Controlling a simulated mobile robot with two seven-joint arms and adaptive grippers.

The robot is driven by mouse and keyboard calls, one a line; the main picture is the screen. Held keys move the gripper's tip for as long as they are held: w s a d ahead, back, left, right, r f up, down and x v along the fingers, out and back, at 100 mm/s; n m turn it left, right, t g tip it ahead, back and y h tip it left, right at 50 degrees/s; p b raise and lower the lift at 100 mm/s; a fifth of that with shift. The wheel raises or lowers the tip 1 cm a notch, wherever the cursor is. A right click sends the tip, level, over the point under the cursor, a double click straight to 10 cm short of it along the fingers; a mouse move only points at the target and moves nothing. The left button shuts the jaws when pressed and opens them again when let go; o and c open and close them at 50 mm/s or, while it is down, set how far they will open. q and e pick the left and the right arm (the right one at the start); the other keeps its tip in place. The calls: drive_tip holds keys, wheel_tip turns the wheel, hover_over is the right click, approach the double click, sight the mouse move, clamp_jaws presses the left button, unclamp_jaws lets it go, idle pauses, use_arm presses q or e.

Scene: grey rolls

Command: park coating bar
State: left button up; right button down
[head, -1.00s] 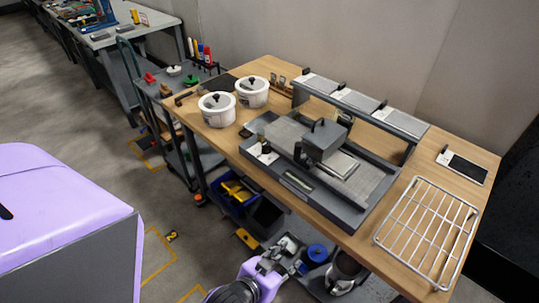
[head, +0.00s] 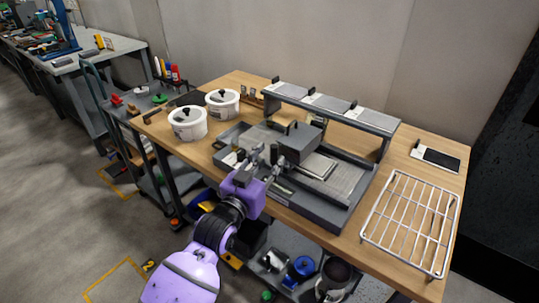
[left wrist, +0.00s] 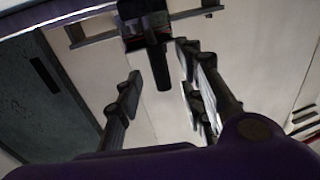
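A flat coating machine (head: 322,212) with a grey bed lies on the wooden table. A dark grey block (head: 290,143) with a black top handle stands across its bed. I cannot tell which part is the coating bar. My left gripper (head: 266,158) is at the block's front-left side, over the machine's near edge. In the left wrist view its fingers (left wrist: 160,98) are apart, with a dark upright rod (left wrist: 158,62) showing between them; contact is not visible. My right gripper is in neither view.
A raised grey shelf (head: 330,106) with several white plates stands behind the machine. Two white pots (head: 188,123) stand left, a wire rack (head: 412,222) right, and a dark-screened tablet (head: 436,158) at the back right. The table between machine and rack is narrow.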

sight(272, 157)
use_arm(q)
drive_tip(key=shift+x, duration=1.9)
clamp_jaws()
